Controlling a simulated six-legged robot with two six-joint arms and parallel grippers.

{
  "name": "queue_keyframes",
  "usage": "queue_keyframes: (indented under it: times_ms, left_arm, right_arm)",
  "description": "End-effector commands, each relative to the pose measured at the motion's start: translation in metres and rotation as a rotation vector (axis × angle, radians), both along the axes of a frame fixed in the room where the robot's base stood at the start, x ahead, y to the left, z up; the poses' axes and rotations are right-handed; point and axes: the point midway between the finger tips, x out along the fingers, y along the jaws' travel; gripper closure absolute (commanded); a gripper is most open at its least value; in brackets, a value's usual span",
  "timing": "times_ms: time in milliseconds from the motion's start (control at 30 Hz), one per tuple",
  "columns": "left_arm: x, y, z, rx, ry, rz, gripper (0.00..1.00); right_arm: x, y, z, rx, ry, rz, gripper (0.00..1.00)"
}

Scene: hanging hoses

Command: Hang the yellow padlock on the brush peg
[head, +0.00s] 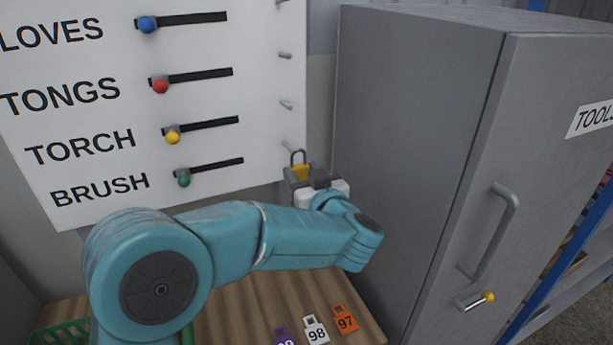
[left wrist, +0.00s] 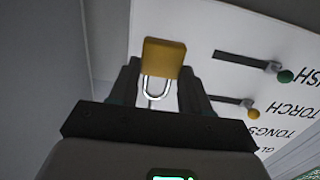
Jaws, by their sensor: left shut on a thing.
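The yellow padlock (head: 299,173) is held upright, shackle up, in my left gripper (head: 306,181) at the board's right edge. In the left wrist view the padlock (left wrist: 164,58) sits between the fingertips of the left gripper (left wrist: 160,88), with its silver shackle in sight. The brush peg (head: 287,147) is a short metal pin at the right end of the BRUSH row. The shackle is close beside and slightly below the peg's tip in the head view. I cannot tell the depth gap between them. My right gripper is not in view.
The white board (head: 120,110) has sliders with coloured knobs and more pegs above. A grey cabinet (head: 415,140) with a handle (head: 495,230) stands close to the right of the gripper.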

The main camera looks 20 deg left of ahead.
Motion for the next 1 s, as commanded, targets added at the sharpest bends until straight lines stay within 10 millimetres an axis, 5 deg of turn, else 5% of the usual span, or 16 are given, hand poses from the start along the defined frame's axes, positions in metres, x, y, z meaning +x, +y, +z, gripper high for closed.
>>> queue_keyframes:
  times_ms: [1000]
  left_arm:
    - [0.035, 0.039, -0.009, 0.000, -0.001, 0.000, 0.88]
  right_arm:
    - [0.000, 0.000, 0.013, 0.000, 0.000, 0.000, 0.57]
